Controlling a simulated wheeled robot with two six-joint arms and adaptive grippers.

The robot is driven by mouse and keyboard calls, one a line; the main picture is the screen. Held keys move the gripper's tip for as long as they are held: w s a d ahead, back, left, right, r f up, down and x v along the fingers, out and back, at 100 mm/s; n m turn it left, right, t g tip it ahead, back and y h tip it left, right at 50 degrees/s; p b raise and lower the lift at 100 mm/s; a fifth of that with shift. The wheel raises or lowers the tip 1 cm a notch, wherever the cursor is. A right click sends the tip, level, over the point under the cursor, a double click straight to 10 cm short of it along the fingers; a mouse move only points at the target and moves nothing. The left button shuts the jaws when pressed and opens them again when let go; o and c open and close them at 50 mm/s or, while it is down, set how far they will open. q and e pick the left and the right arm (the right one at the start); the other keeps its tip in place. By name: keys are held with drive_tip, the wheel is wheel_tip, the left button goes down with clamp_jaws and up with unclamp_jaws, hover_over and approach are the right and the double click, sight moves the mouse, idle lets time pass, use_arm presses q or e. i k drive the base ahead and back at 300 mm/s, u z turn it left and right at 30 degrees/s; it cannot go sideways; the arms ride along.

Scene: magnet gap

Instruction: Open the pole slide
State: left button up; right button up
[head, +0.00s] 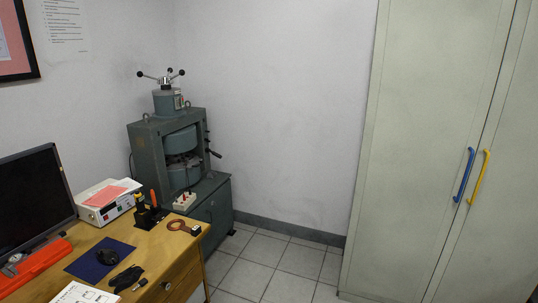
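A grey-green electromagnet (136,141) stands on a matching cabinet in the corner, beyond the desk. A handwheel with several black knobs (165,79) tops its upper cylinder. Two round pole pieces face each other inside the frame, the upper one (180,139) above the lower one (183,177), with a narrow gap between them. Short black-tipped levers (214,153) stick out on its right side. I cannot tell which part is the pole slide or how it is set. Neither of my grippers is in view.
A wooden desk (172,249) at lower left holds a monitor (33,195), a white instrument (108,203), a blue mat (98,259) and small items. Tall pale cabinets with blue (464,175) and yellow (479,178) handles stand at right. Tiled floor (262,264) between them is clear.

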sight(191, 160)
drive_tip(key=i, duration=4.7)
drive_tip(key=u, duration=1.2)
